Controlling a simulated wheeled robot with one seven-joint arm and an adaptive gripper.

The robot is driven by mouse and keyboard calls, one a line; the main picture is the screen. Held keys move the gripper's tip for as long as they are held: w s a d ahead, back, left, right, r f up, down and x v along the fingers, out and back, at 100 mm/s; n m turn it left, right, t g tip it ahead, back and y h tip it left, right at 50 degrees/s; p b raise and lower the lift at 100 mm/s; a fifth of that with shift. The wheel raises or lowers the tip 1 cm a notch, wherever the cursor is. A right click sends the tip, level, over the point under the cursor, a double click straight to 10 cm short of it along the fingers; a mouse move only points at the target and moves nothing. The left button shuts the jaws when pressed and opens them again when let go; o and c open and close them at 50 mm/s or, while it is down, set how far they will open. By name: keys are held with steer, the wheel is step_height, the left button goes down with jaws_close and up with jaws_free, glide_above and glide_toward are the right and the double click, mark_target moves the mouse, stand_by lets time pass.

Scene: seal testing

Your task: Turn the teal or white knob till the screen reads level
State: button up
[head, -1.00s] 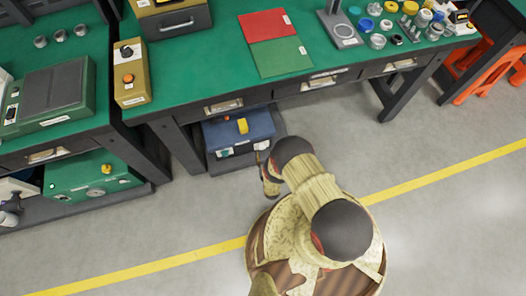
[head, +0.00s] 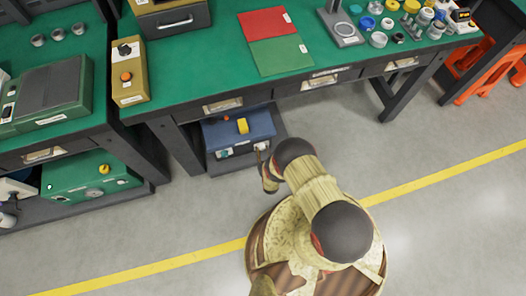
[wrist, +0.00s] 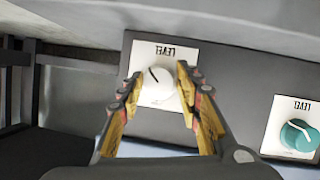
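The white knob (wrist: 160,86) has a dark pointer line and sits on a white plate marked LEVEL, upside down in the wrist view. My gripper (wrist: 160,78) is open, with one finger on each side of the white knob. I cannot tell whether either finger touches it. The teal knob (wrist: 299,135) is on a second LEVEL plate at the right, clear of the fingers. In the head view, the blue-topped unit (head: 262,130) stands on the low shelf under the bench, with my arm reaching to its front right. No screen reading is legible.
A green box (head: 75,180) lies under the left bench. The grey floor (head: 430,230) is clear.

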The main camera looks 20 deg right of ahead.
steer(key=shift+d, duration=0.1)
steer(key=c, duration=0.5)
steer(key=shift+d, duration=0.15)
steer(key=shift+c, duration=0.2)
steer(key=m+y, duration=0.1)
steer(key=m, duration=0.1)
steer(key=m+y, duration=0.1)
steer(key=m, duration=0.1)
steer(key=shift+d+y, duration=0.2)
steer(key=shift+y, duration=0.1)
steer(key=m+y, duration=0.2)
steer(key=m, duration=0.2)
steer(key=shift+w+t+y, duration=0.1)
steer(key=shift+t+y, duration=0.2)
steer(key=shift+y, duration=0.1)
steer(key=o, duration=1)
steer(key=shift+o, duration=0.4)
steer(key=shift+a, duration=0.1)
